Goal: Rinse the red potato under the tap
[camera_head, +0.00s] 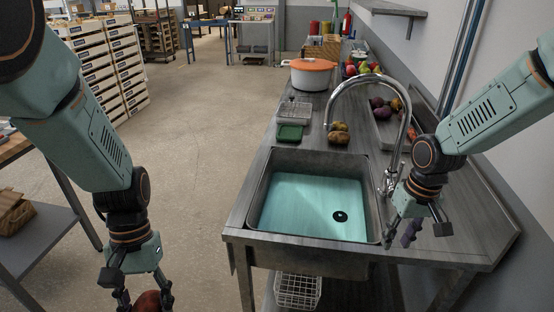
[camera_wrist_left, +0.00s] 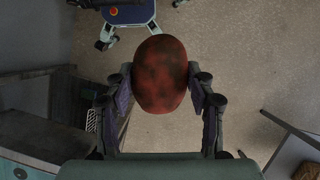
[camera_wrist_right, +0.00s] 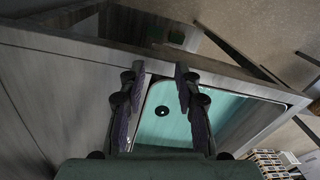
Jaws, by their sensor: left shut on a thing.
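The red potato (camera_wrist_left: 160,74) is dark red with darker patches. My left gripper (camera_wrist_left: 160,90) is shut on it, over the floor left of the sink; the potato also shows at the bottom edge of the head view (camera_head: 147,301). The tap (camera_head: 372,78) is a tall curved chrome spout over the sink (camera_head: 262,190), with its base on the right rim. The sink has a pale turquoise bottom and a dark round drain. My right gripper (camera_head: 408,232) is open and empty beside the tap, above the sink's right rim; its fingers stand apart in the right wrist view (camera_wrist_right: 158,75).
An orange-lidded pot (camera_head: 312,74) stands farther back. Crates (camera_head: 108,60) are stacked at the left. Floor between my left arm and the counter is clear.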

